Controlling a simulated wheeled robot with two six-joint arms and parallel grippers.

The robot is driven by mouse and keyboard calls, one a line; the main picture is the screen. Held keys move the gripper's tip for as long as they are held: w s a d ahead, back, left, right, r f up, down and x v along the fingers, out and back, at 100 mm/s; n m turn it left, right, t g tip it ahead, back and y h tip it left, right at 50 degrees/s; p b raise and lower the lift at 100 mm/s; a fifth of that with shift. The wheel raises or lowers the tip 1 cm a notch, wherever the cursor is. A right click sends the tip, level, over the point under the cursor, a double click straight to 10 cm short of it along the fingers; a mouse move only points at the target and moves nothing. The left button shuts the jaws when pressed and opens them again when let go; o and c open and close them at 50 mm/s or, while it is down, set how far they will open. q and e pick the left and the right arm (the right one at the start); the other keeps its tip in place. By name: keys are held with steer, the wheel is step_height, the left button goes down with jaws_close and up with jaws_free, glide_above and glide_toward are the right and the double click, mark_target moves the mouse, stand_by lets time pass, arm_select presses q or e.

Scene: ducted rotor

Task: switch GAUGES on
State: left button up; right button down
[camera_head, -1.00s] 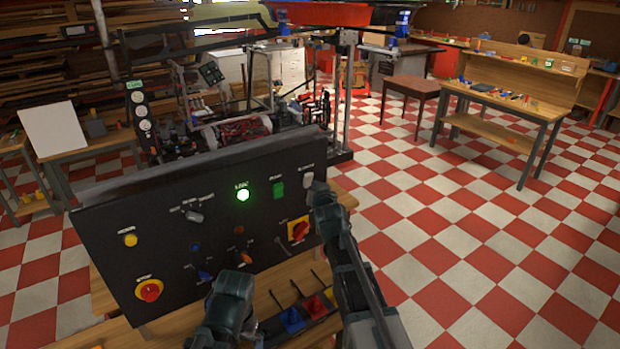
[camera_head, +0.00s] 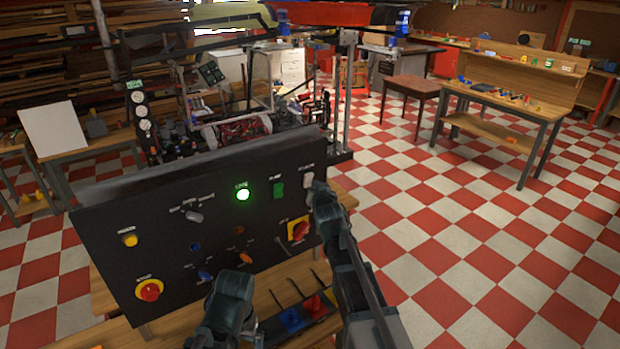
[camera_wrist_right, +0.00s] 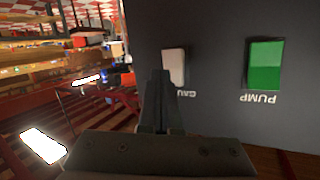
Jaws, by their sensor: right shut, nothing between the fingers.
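The GAUGES switch (camera_head: 308,180) is a pale rocker at the upper right corner of the black control panel (camera_head: 150,215). In the right wrist view the GAUGES switch (camera_wrist_right: 174,66) shows beside the finger, its upside-down label partly hidden. My right gripper (camera_head: 318,188) is shut and empty, close to the switch's lower right in the head view. In the wrist view the right gripper (camera_wrist_right: 159,74) overlaps the switch's left edge; I cannot tell whether they touch. My left gripper (camera_head: 236,283) is low in front of the panel, its fingers not clear.
The green PUMP switch (camera_head: 279,190) is just left of GAUGES, and a lit green lamp (camera_head: 243,195) is further left. A red and yellow rotary switch (camera_head: 299,230) is below. A red mushroom button (camera_head: 149,290) is at lower left. Open checkered floor lies to the right.

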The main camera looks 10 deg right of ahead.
steer(key=shift+w, duration=0.1)
stand_by(0.5)
steer(key=shift+w+a+r, duration=0.1)
steer(key=shift+w+r, duration=0.05)
steer(key=shift+w, duration=0.1)
steer(key=shift+w+a+r+p, duration=0.15)
steer(key=shift+w+r+p, duration=0.05)
steer(key=shift+w+p, duration=0.2)
stand_by(0.8)
steer(key=shift+s, duration=0.1)
steer(key=shift+s+d+f+b, duration=0.25)
steer(key=shift+s+f+b, duration=0.15)
steer(key=shift+s, duration=0.3)
steer(key=s, duration=0.1)
steer(key=s+d+f+b, duration=0.1)
steer(key=s+f+b, duration=0.1)
steer(key=s, duration=0.1)
steer(key=shift+s+d, duration=0.1)
steer(key=shift+d, duration=0.2)
stand_by(0.4)
